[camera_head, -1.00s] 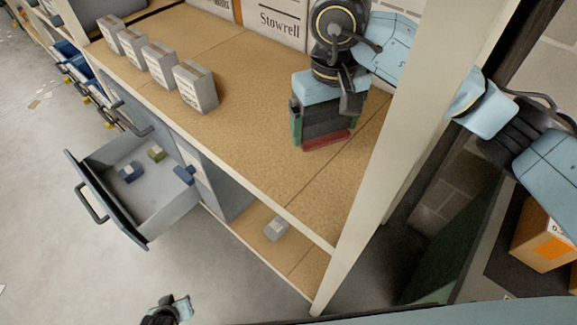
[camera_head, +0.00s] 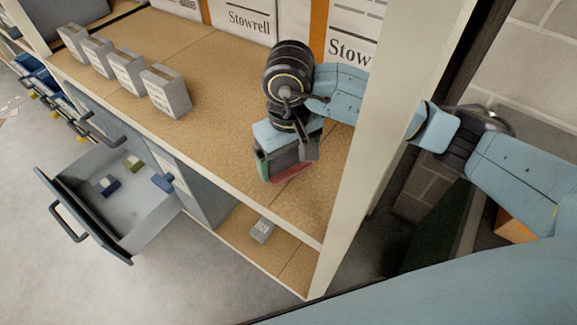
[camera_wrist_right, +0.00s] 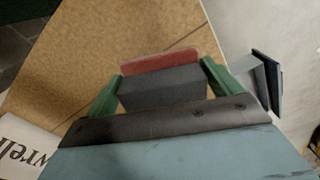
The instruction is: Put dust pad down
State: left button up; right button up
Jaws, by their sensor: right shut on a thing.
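The dust pad (camera_head: 292,174) is a dark grey block with a red face on its lower side. It also shows in the right wrist view (camera_wrist_right: 160,62), between two green fingers. My right gripper (camera_head: 284,160) is shut on it, pointing down over the tan upper shelf board (camera_head: 225,125), near its front right part. The red face points toward the board; I cannot tell whether it touches. My left gripper is out of view.
Several small grey boxes (camera_head: 166,92) stand in a row at the left of the shelf. White Stowrell cartons (camera_head: 243,18) stand behind. A pale upright post (camera_head: 365,120) borders the right side. An open drawer (camera_head: 125,200) juts out below left. The board's middle is clear.

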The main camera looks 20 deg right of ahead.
aim_at(289, 165)
notch_tip(289, 165, down, 3)
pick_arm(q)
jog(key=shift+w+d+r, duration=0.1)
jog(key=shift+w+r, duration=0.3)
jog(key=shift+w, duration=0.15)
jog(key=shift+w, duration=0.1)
pick_arm(e)
jog(key=shift+f+b, duration=0.1)
jog(key=shift+b, duration=0.3)
jog(key=o, duration=0.7)
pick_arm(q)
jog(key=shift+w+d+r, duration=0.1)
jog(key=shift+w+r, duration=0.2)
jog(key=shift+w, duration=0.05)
pick_arm(e)
jog(key=shift+r+p, duration=0.3)
jog(key=shift+p, duration=0.05)
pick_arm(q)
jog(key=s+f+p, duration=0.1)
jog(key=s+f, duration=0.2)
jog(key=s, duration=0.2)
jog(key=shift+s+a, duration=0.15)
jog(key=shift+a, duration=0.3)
pick_arm(e)
notch_tip(289, 165, up, 12)
jog(key=shift+f, duration=0.1)
